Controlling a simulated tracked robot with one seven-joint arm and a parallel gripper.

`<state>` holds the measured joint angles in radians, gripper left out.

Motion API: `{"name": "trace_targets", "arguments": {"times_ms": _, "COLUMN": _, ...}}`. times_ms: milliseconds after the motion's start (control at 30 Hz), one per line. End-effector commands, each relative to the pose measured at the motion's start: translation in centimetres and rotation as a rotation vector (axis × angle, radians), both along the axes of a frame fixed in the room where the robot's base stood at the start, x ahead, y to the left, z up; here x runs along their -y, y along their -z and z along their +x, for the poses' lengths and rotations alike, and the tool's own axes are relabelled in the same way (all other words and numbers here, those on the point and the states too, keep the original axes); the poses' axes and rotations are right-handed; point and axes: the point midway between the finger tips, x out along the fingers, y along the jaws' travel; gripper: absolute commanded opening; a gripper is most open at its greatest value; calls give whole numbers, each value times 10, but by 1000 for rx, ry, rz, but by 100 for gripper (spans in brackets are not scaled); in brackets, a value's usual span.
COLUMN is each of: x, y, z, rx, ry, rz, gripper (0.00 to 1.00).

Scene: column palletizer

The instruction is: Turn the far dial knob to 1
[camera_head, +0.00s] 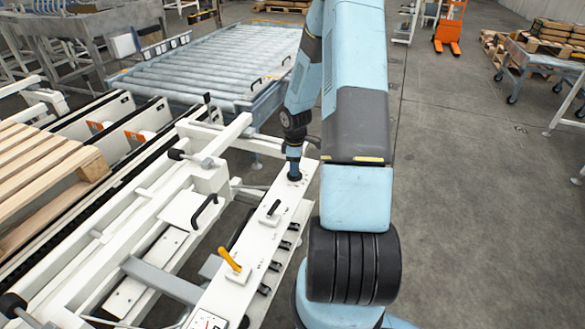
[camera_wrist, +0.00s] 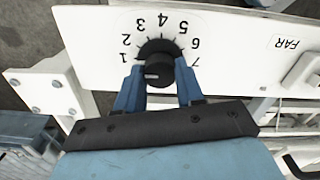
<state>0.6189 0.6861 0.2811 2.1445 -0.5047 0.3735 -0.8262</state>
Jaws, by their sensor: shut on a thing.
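The far dial knob (camera_wrist: 159,68) is round and black with a short white mark on its left side. It sits on a white dial plate (camera_wrist: 95,30) printed 1 to 7, beside a plate marked FAR (camera_wrist: 291,43). The white mark points left, toward the side where the 1 (camera_wrist: 124,59) is printed. My gripper (camera_wrist: 159,72) is shut on the knob, one blue fingertip on each side. In the head view my gripper (camera_head: 294,172) reaches down to the far end of the white panel (camera_head: 255,245) and hides the knob.
Along the same panel stand a black handle (camera_head: 272,209), an orange lever (camera_head: 230,260) and another dial (camera_head: 207,321) at the near end. A roller conveyor (camera_head: 215,65) lies behind, and a wooden pallet (camera_head: 40,165) lies at left. The floor at right is open.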

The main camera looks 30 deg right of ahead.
Motion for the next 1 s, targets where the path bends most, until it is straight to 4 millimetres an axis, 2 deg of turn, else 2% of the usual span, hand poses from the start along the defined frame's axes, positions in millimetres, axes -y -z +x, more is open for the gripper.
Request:
{"name": "trace_targets", "arguments": {"times_ms": 100, "x": -2, "y": -1, "z": 3, "rx": 6, "ry": -3, "rz": 0, "gripper": 7}}
{"name": "trace_targets", "arguments": {"times_ms": 133, "x": -2, "y": -1, "z": 3, "rx": 6, "ry": -3, "rz": 0, "gripper": 38}}
{"name": "trace_targets", "arguments": {"times_ms": 400, "x": -1, "y": -1, "z": 1, "rx": 3, "ry": -1, "rz": 0, "gripper": 63}}
{"name": "trace_targets", "arguments": {"times_ms": 733, "x": -1, "y": -5, "z": 1, "rx": 2, "ry": 1, "rz": 0, "gripper": 63}}
{"name": "trace_targets", "arguments": {"times_ms": 867, "x": 0, "y": -20, "z": 1, "rx": 4, "ry": 3, "rz": 0, "gripper": 63}}
{"name": "trace_targets", "arguments": {"times_ms": 1000, "x": 0, "y": -45, "z": 1, "rx": 4, "ry": 2, "rz": -1, "gripper": 63}}
